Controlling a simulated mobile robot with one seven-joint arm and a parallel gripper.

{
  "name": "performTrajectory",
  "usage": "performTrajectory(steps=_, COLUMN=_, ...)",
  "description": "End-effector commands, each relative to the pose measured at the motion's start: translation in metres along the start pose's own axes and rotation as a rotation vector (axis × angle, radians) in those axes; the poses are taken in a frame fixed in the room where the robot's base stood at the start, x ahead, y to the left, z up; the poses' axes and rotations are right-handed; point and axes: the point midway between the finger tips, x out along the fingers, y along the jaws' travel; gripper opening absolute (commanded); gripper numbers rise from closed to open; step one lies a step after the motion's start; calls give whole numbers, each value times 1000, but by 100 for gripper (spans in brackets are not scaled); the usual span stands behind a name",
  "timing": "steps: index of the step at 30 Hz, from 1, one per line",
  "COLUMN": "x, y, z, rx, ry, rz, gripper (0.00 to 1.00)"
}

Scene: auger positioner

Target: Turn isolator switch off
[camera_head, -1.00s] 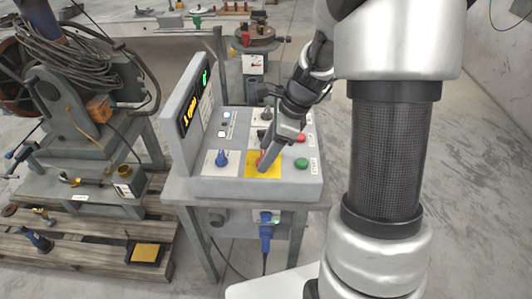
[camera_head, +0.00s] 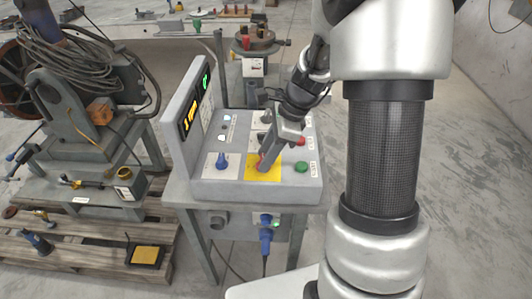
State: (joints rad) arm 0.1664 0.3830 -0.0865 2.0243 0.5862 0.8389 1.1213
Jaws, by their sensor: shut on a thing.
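The control box (camera_head: 209,188) stands on a grey metal stand, with a yellow plate (camera_head: 271,173) on its sloped top. The isolator switch (camera_head: 260,161) shows as a small red part on the yellow plate, mostly hidden by my gripper. My gripper (camera_head: 264,166) points down at the yellow plate and is shut on the switch. The exact angle of the switch cannot be told. A blue knob (camera_head: 222,161) sits left of the plate, a green button (camera_head: 301,167) to its right and a red button (camera_head: 300,141) above that.
An upright display panel (camera_head: 188,115) with lit digits rises on the box's left side. A blue plug (camera_head: 266,236) hangs at the stand's front. A machine with coiled cables (camera_head: 65,60) stands left on a pallet. The floor to the right is clear.

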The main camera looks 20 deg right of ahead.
Motion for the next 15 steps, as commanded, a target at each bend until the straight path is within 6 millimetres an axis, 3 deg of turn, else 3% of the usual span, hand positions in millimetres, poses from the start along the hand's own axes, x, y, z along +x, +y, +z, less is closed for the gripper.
performTrajectory(steps=15, x=-2, y=-4, z=3, rx=-416, ry=-2, rz=175, gripper=15)
